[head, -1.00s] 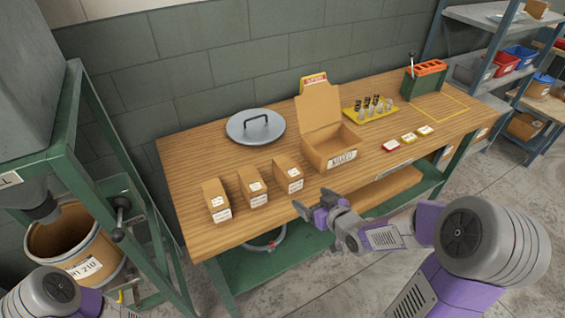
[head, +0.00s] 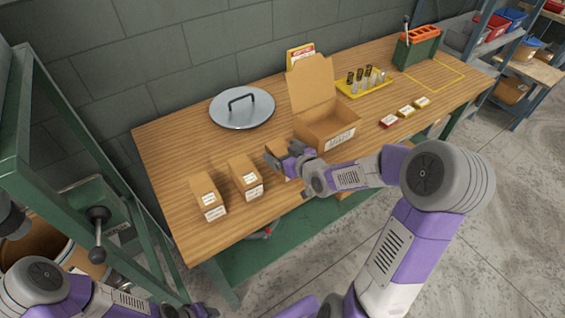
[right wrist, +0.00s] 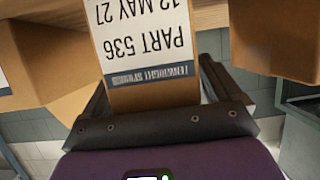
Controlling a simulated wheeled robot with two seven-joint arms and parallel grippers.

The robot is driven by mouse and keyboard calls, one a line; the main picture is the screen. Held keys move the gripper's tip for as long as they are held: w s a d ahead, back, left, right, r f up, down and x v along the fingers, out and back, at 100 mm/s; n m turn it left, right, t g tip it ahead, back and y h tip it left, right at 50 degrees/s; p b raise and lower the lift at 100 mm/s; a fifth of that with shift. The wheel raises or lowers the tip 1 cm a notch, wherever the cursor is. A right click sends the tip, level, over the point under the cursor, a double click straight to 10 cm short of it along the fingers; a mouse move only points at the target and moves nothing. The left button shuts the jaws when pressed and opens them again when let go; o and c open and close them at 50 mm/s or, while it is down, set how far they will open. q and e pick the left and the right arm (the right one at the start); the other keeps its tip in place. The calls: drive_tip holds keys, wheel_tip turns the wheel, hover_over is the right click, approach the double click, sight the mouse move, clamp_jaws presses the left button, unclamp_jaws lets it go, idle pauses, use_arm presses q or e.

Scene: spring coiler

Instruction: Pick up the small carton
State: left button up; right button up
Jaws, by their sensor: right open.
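Three small brown cartons with white labels stand in a row near the table's front edge: a left one (head: 208,198), a middle one (head: 245,178), and a right one (head: 277,144) mostly hidden behind my right gripper. My right gripper (head: 283,157) is open at the right carton. In the right wrist view, a labelled carton (right wrist: 150,50) reading PART 536, upside down, is between the open fingers (right wrist: 158,95). Whether they touch it is unclear. My left gripper (head: 195,311) is at the bottom edge of the head view, partly cut off; its jaws are unclear.
An open cardboard box (head: 328,130) stands right of the cartons. A grey lid (head: 242,112) lies behind them. A yellow tray (head: 362,88) with small parts and several small boxes (head: 405,111) are farther right. A green frame (head: 75,150) stands at left.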

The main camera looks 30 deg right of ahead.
drive_tip(key=shift+w, duration=0.15)
drive_tip(key=c, duration=1.4)
drive_tip(key=shift+r, duration=0.1)
drive_tip(key=shift+c, duration=0.6)
